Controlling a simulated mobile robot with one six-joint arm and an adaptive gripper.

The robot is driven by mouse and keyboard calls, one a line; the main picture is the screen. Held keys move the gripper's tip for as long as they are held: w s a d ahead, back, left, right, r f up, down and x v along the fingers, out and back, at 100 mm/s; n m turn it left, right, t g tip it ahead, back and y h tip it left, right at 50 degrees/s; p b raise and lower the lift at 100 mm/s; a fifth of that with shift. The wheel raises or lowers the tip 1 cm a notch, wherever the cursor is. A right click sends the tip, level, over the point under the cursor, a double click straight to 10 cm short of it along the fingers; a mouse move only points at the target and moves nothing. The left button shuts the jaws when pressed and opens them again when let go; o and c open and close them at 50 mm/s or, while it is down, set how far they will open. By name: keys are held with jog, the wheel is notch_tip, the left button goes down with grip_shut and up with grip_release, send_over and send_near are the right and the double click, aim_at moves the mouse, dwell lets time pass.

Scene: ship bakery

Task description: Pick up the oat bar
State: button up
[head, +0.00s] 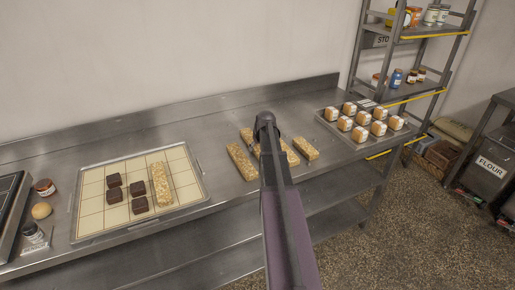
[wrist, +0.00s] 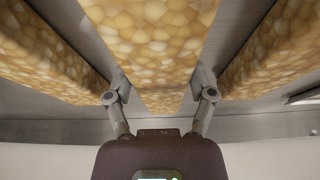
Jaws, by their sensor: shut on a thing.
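Several oat bars lie side by side on the steel counter in the head view, with one oat bar (head: 241,162) left of my arm and another (head: 306,148) to its right. In the wrist view my gripper (wrist: 158,85) is shut on the middle oat bar (wrist: 150,45), with one finger against each side of it. A neighbouring oat bar (wrist: 45,55) lies to the left and another (wrist: 270,55) to the right. In the head view my arm hides the fingers and most of the held bar.
A tray (head: 202,200) with a gridded sheet holds several dark brown squares (head: 138,188) and an oat bar (head: 160,184). A second tray (head: 330,128) with several small white-banded cakes (head: 361,134) stands right. A shelf rack (head: 408,35) stands behind. Bare counter (head: 215,140) lies between.

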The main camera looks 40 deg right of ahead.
aim_at(258, 146)
jog(key=shift+r, duration=0.15)
notch_tip(258, 146, up, 2)
jog(key=shift+r+p, duration=0.1)
jog(key=shift+p, duration=1.1)
jog(key=shift+r+p, duration=0.85)
jog(key=s+a, duration=0.3)
jog(key=s, duration=0.1)
jog(key=s+a, duration=0.3)
jog(key=s, duration=0.1)
jog(key=s+a, duration=0.4)
jog(key=shift+s+a+r+p, duration=0.1)
jog(key=shift+s+r+p, duration=0.1)
jog(key=shift+r+p, duration=0.15)
